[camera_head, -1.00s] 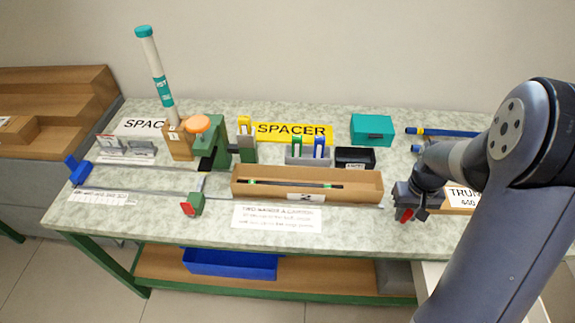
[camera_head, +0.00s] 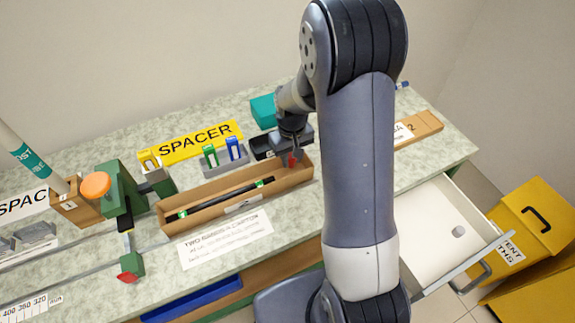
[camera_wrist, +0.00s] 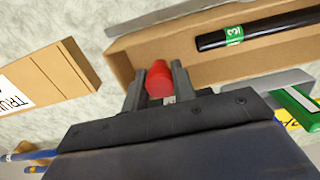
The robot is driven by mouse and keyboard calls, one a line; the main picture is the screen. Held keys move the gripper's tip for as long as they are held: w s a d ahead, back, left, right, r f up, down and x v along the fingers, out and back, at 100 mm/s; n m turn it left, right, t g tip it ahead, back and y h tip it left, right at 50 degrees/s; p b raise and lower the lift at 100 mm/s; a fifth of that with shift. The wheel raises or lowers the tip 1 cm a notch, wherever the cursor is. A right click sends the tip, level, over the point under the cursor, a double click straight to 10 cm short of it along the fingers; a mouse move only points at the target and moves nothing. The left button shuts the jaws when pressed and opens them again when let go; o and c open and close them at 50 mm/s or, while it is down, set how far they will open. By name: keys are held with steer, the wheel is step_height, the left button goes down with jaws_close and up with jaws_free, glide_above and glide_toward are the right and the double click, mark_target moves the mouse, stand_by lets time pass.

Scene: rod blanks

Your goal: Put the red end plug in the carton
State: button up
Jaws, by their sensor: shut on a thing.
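The red end plug (camera_wrist: 158,80) is held between the two fingers of my gripper (camera_wrist: 156,88) in the wrist view. In the head view my gripper (camera_head: 291,155) is over the right end of the long brown carton (camera_head: 168,228), and the red plug (camera_head: 292,160) shows at its tip. The carton (camera_wrist: 128,58) is open at the top and also shows in the wrist view, just beyond the fingers. A black rod (camera_head: 225,200) with green bands lies in it. How high the plug is above the carton floor is hard to tell.
A yellow SPACER sign (camera_head: 196,143), green and blue clips (camera_head: 237,148) and a teal box (camera_head: 263,110) stand behind the carton. A green clamp stand (camera_head: 120,200) is at its left. An open white drawer (camera_head: 440,235) is at the right.

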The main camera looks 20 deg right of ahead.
mark_target(291, 166)
steer(key=shift+f, duration=2.1)
steer(key=shift+f, duration=0.2)
steer(key=o, duration=0.9)
steer(key=shift+r, duration=0.1)
steer(key=shift+r, duration=0.1)
step_height(291, 166, up, 11)
steer(key=shift+f, duration=0.1)
steer(key=shift+r, duration=0.65)
